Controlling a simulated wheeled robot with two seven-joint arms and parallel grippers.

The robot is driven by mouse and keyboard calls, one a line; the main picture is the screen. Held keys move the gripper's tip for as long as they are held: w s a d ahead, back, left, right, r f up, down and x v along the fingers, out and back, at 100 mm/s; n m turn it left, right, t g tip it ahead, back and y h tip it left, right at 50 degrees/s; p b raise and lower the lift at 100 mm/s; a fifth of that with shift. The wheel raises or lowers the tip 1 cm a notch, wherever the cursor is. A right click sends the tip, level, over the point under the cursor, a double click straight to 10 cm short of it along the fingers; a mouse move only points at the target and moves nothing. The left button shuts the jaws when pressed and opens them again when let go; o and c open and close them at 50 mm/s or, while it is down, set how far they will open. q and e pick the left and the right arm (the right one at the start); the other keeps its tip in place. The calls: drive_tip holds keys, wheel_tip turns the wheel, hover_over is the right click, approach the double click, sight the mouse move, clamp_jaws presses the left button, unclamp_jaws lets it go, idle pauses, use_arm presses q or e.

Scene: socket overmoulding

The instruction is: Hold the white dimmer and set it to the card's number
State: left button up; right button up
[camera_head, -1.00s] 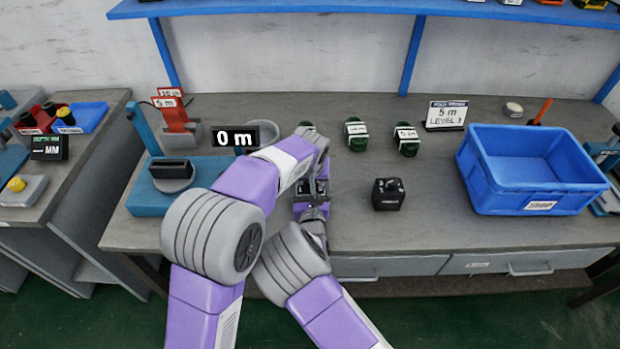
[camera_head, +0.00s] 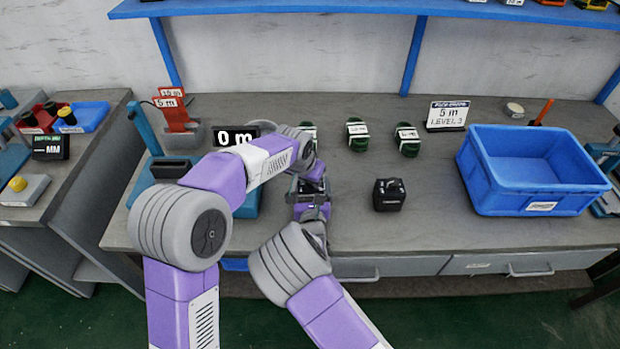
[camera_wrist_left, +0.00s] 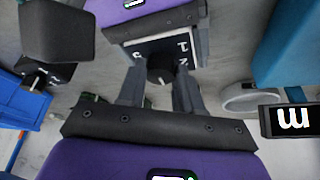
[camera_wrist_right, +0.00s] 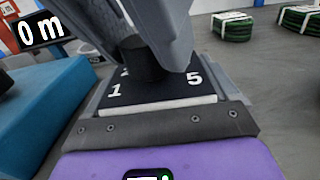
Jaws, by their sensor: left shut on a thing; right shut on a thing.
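The dimmer has a black face with white digits and white sides; it shows in the right wrist view (camera_wrist_right: 165,106) and the left wrist view (camera_wrist_left: 146,50). My right gripper (camera_wrist_right: 165,92) is shut on its body. My left gripper (camera_wrist_left: 160,85) is shut on its black knob (camera_wrist_right: 140,62), from above. Digits 1 and 5 are readable in the right wrist view; the others are partly hidden. I cannot tell which digit the knob points to. In the head view both grippers meet above the bench, largely hiding the dimmer. The card (camera_head: 446,116) reads 5 m, LEVEL 3.
A black box (camera_head: 388,195) stands right of my grippers. A blue bin (camera_head: 540,172) is further right. Several green coils (camera_head: 357,135) lie behind. A display (camera_head: 235,136) reading 0 m and a blue fixture (camera_head: 245,205) are at left. The bench front centre is clear.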

use_arm(q)
drive_tip(key=o, duration=1.1)
drive_tip(key=shift+c, duration=0.2)
drive_tip(key=v, duration=1.2)
